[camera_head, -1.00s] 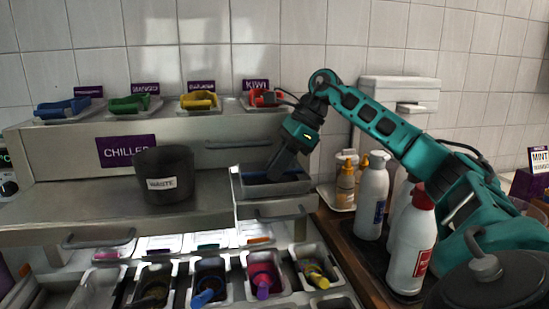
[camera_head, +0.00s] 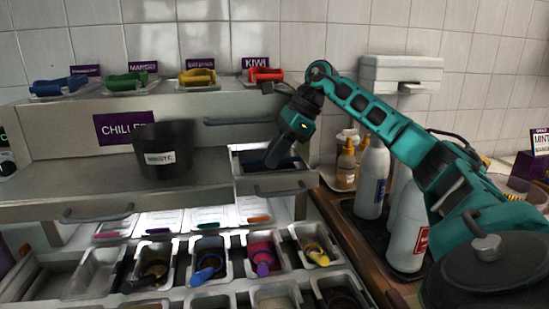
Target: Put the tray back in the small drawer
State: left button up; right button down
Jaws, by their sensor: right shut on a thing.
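The small drawer (camera_head: 276,186) stands open at the right end of the steel counter, below the chiller shelf. A dark tray (camera_head: 250,160) shows within the drawer's outline, partly hidden by my gripper. Whether it rests on the drawer's bottom I cannot tell. My right gripper (camera_head: 273,163) reaches down into the drawer from above and is shut on the tray, near its right part. The fingertips are small and dark, so the exact contact is unclear. My left gripper is not in view.
A black waste bin (camera_head: 165,150) stands on the counter left of the drawer. White bottles (camera_head: 372,180) stand to the right. Topping bins with coloured scoops (camera_head: 209,262) lie below in front. Coloured-handled containers (camera_head: 127,82) line the shelf above.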

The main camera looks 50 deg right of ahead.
jog(key=shift+f, duration=0.2)
jog(key=c, duration=1.1)
grip_release()
jog(key=shift+r, duration=0.3)
jog(key=p+v, duration=0.3)
jog(key=v, duration=0.9)
jog(key=shift+f, duration=0.1)
